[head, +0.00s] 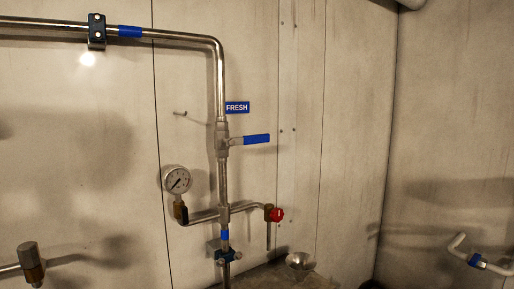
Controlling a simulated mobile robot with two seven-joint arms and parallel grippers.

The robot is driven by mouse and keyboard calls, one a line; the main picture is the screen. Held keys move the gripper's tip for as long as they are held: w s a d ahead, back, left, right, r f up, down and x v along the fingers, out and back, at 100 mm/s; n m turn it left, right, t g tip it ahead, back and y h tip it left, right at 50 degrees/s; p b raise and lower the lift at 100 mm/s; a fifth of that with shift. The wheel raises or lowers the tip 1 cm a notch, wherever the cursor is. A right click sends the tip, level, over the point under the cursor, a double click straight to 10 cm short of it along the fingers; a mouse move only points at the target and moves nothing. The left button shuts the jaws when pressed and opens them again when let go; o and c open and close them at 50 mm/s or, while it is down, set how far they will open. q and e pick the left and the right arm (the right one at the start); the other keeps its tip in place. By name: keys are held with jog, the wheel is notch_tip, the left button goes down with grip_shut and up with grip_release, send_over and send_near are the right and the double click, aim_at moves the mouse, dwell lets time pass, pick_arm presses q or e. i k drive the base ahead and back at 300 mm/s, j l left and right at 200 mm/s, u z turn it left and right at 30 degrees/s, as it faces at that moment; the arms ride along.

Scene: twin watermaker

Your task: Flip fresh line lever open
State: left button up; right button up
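The fresh line lever (256,139) has a blue handle and sticks out to the right, about level, from a valve (222,139) on the vertical steel pipe (222,180). It lies across the pipe. A blue label reading FRESH (237,107) is just above it. Neither of my grippers shows in the head view, so their state cannot be seen. Nothing touches the lever.
A round pressure gauge (177,180) sits left of the pipe. A red knob (277,214) is on a side branch to the right, above a metal funnel (299,261). A small peg (180,113) juts from the wall. Space right of the lever is clear.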

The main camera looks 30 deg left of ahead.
aim_at(255, 139)
jog(key=i+l, duration=0.15)
jog(key=i, duration=0.25)
jog(key=i+l, duration=0.2)
jog(key=i, duration=0.2)
jog(key=i+l, duration=0.15)
jog(key=i, duration=0.25)
jog(key=u, duration=1.7)
